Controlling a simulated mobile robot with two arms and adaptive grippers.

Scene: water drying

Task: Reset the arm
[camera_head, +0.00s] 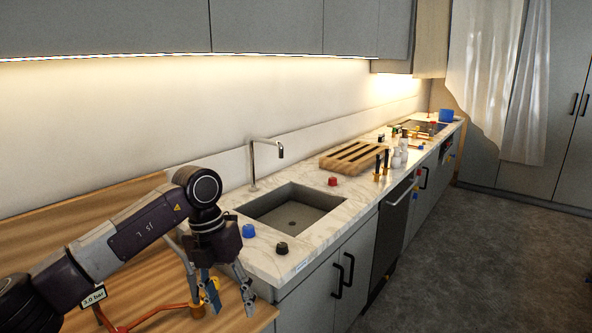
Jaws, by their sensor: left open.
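My left arm reaches in from the left over the wooden counter (62,228). Its gripper (228,300) points down just above the near end of that counter, left of the sink. The gripper is open, with its fingers spread. A small blue object shows between or behind the fingers; I cannot tell whether it touches them. An orange-red bent part (150,314) lies below the arm, partly hidden by it. My right gripper is not in view.
The grey sink (292,212) with its tap (253,165) is set in the marble counter. Blue (248,231), black (282,248) and red (333,181) knobs sit around it. A slatted wooden rack (353,157) lies farther back. The floor (470,260) at right is clear.

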